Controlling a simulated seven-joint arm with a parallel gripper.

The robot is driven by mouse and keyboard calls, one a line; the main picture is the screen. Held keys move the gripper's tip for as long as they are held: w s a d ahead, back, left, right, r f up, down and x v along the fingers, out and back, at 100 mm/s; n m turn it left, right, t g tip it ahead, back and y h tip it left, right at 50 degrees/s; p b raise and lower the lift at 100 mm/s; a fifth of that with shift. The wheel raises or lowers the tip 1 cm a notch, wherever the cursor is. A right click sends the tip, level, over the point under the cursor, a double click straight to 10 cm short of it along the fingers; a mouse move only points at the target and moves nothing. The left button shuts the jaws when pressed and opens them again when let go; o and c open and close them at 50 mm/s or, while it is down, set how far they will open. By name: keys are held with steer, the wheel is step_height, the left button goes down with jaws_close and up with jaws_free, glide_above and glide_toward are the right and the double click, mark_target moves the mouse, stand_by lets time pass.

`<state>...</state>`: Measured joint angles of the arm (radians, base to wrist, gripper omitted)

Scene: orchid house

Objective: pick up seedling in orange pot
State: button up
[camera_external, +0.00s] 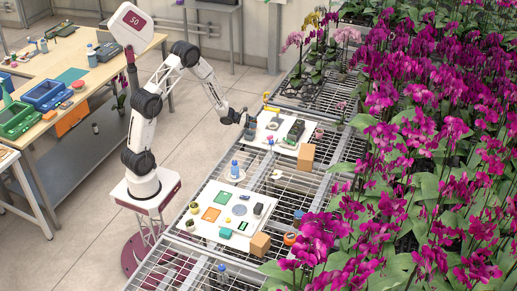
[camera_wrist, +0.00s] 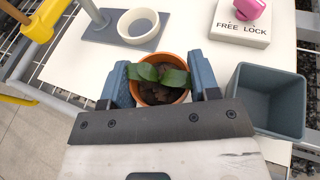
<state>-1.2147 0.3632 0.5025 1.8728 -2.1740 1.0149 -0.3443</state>
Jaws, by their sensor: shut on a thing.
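In the wrist view, the orange pot (camera_wrist: 160,92) holds a seedling (camera_wrist: 158,75) with dark green leaves and brown potting material. My gripper (camera_wrist: 163,90) has one blue-grey finger on each side of the pot and is shut on it. The pot is over or on the white board (camera_wrist: 80,65); I cannot tell whether it is lifted. In the external view, my gripper (camera_external: 243,121) is at the left edge of the far white board, and the pot is too small to make out there.
In the wrist view, a white bowl (camera_wrist: 138,26) stands on a grey plate behind the pot. An empty grey square bin (camera_wrist: 268,100) is close on the right. A "FREE LOCK" block (camera_wrist: 242,26) with a pink knob is at the upper right. A yellow part (camera_wrist: 46,20) is at the upper left.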

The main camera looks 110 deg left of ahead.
steer(key=shift+r, duration=4.1)
